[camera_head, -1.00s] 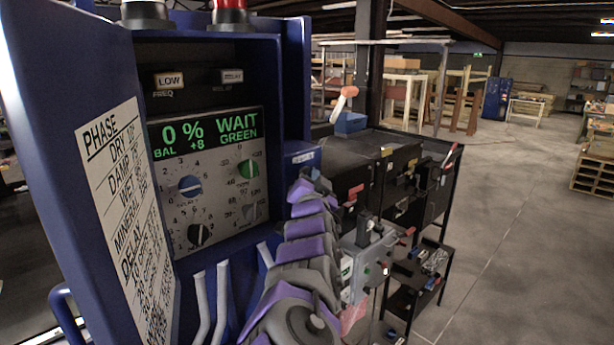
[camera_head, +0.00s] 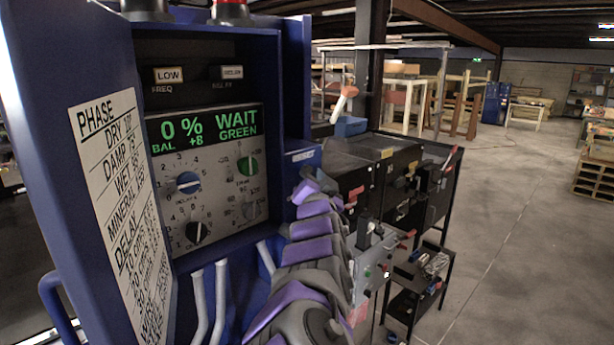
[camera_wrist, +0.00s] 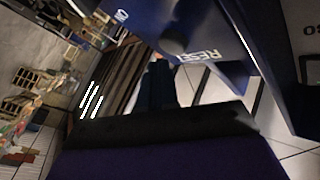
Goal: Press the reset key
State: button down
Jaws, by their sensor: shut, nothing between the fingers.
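The reset key is on a blue ledge at the right side of the blue console (camera_head: 215,14). The ledge carries a small white label (camera_head: 302,156) in the head view. In the wrist view the label reads RESET (camera_wrist: 199,56), and a dark round knob, seemingly the reset key (camera_wrist: 173,46), stands beside it. My gripper (camera_wrist: 158,84) is shut and empty, its dark fingers just below the knob in the wrist picture. I cannot tell whether they touch it. In the head view my purple and grey arm reaches up near the ledge, and the fingertips are hard to make out.
The console panel (camera_head: 207,165) has several dials and a green display reading 0 %, BAL +8, WAIT GREEN. A sheet of phase settings (camera_head: 115,200) is on the left wall. Black machinery and a grey box (camera_head: 372,262) stand right of my arm. Open floor lies further right.

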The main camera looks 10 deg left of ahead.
jog(key=shift+s+d+b, duration=0.55)
jog(key=shift+s+d, duration=0.25)
jog(key=shift+d, duration=0.25)
jog(key=shift+s+d+b, duration=0.55)
jog(key=shift+s+d, duration=0.25)
jog(key=shift+d, duration=0.2)
jog(key=s+d+f+g+h+b, duration=0.1)
jog(key=s+d+f+g+h, duration=0.1)
jog(key=s+d+f+g, duration=0.5)
jog(key=s+d+f+g+h+b, duration=0.25)
jog(key=s+d+f, duration=0.45)
jog(key=d+f, duration=0.45)
jog(key=s+f+n+g+y+b, duration=0.1)
jog(key=s+f+n+g, duration=0.2)
jog(key=s, duration=1.3)
jog(key=s+f+n+g+y, duration=0.1)
jog(key=s+f+n+g, duration=0.2)
jog(key=s+f+g, duration=0.5)
jog(key=s+f, duration=0.5)
jog(key=s, duration=0.4)
jog(key=shift+s+a+f+g+b, duration=0.15)
jog(key=shift+s+a+g+b, duration=0.15)
jog(key=shift+g+b, duration=0.1)
